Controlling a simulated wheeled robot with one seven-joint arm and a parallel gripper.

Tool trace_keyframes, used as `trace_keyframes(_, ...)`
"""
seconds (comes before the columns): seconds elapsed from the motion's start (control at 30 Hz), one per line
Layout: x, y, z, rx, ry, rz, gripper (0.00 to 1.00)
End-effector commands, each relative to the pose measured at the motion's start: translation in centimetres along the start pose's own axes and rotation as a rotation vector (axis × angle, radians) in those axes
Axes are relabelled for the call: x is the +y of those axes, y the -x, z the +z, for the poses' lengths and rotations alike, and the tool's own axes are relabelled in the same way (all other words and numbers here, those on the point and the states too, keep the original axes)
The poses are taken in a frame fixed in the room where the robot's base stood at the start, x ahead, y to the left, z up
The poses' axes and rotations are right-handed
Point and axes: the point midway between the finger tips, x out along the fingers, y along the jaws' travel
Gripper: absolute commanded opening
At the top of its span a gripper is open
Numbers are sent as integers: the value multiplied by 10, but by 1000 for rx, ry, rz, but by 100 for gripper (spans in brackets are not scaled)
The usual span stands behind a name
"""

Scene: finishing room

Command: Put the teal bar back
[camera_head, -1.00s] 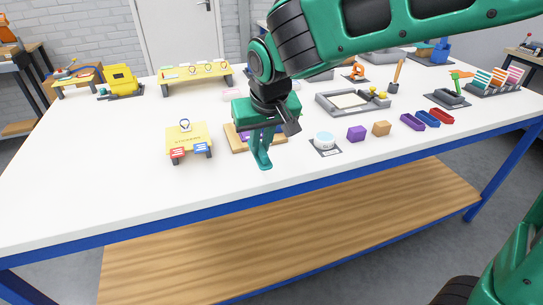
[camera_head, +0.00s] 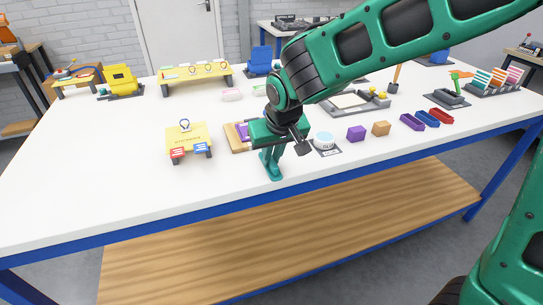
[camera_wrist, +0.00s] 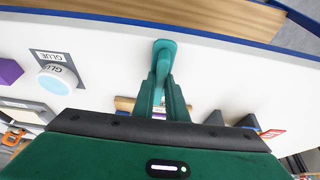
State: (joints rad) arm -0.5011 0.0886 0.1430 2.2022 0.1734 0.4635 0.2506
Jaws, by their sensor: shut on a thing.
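My gripper (camera_wrist: 163,98) is shut on the teal bar (camera_wrist: 165,50), whose rounded end sticks out beyond the fingertips in the wrist view. In the head view my gripper (camera_head: 270,158) is over the front part of the white table, and the lower end of the teal bar (camera_head: 275,174) shows below it. Whether the bar touches the table I cannot tell. The wooden board (camera_head: 233,142) with a purple piece on it lies just behind and left of the gripper, partly hidden by it.
A glue pot (camera_head: 324,140) on a labelled mat stands close right of the gripper. Purple (camera_head: 356,134) and orange (camera_head: 381,129) blocks are further right. A yellow sticker stand (camera_head: 186,138) is to the left. The table's front left is clear.

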Motion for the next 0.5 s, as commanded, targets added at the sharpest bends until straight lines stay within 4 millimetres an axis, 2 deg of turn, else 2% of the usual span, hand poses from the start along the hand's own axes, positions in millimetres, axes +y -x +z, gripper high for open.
trace_keyframes(0.07,0,-2,1,-1,0,0,0)
trace_keyframes(0.1,0,-2,1,-1,0,0,19)
trace_keyframes(0.17,0,-2,1,-1,0,0,31)
trace_keyframes(0.5,1,0,0,0,-2,1,31)
